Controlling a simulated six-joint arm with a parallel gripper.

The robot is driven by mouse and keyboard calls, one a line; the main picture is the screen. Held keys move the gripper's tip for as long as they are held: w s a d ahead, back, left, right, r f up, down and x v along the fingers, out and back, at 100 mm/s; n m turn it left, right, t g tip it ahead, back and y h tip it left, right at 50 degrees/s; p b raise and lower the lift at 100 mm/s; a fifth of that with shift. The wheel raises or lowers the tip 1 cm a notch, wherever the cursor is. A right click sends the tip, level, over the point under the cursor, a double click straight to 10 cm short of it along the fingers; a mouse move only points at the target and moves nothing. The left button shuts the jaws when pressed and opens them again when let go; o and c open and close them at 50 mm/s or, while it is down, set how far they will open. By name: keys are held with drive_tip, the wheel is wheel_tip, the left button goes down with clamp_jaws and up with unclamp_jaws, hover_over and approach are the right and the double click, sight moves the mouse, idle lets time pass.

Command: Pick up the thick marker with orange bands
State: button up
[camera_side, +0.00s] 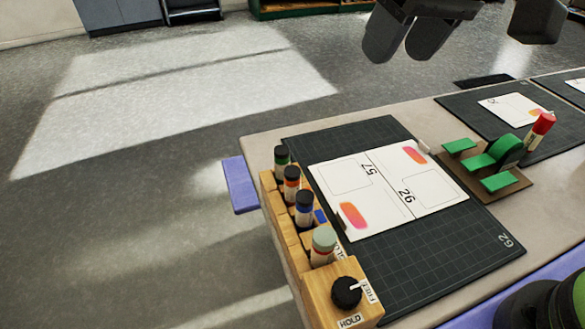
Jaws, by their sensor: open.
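A marker with a dark cap and an orange-red band (291,184) stands upright in a wooden rack (291,240) at the left edge of the table. In the same rack stand a green-banded marker (281,161) behind it, a blue-banded marker (304,209) in front of it, and a thicker-looking marker with a pale green cap (323,244) nearest the knob. The lower parts of these markers are hidden in the rack. My gripper (405,42) is at the top, open and empty, above and well to the right of the rack, apart from every marker.
A dark cutting mat (440,250) carries an open printed booklet (385,175). A black knob (346,292) sits on the rack's front block. A green-and-brown stand (484,165) and a red-capped marker (540,130) are at right. A blue ledge (240,185) sticks out left.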

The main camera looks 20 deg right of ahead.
sight(293, 172)
drive_tip(key=w+a+f+n, duration=0.1)
drive_tip(key=a+f, duration=0.2)
drive_tip(key=f, duration=0.1)
drive_tip(key=w+a+f+n+g+h, duration=0.1)
drive_tip(key=a+f, duration=0.2)
drive_tip(key=a, duration=0.1)
drive_tip(key=w+a+f+n, duration=0.1)
drive_tip(key=a+f, duration=0.2)
drive_tip(key=f, duration=0.1)
drive_tip(key=shift+a+f+g, duration=0.25)
drive_tip(key=shift+f+g, duration=0.1)
drive_tip(key=shift+g, duration=0.05)
drive_tip(key=f, duration=0.4)
drive_tip(key=shift+w+a+f, duration=0.15)
drive_tip(key=shift+a+f, duration=0.1)
drive_tip(key=shift+a, duration=0.1)
drive_tip(key=shift+w+d+f, duration=0.1)
drive_tip(key=shift+w+f, duration=0.1)
drive_tip(key=shift+f, duration=1.35)
drive_tip(key=shift+w+d+f, duration=0.1)
drive_tip(key=shift+w+f, duration=0.05)
drive_tip(key=shift+f, duration=1.4)
drive_tip(key=c, duration=1)
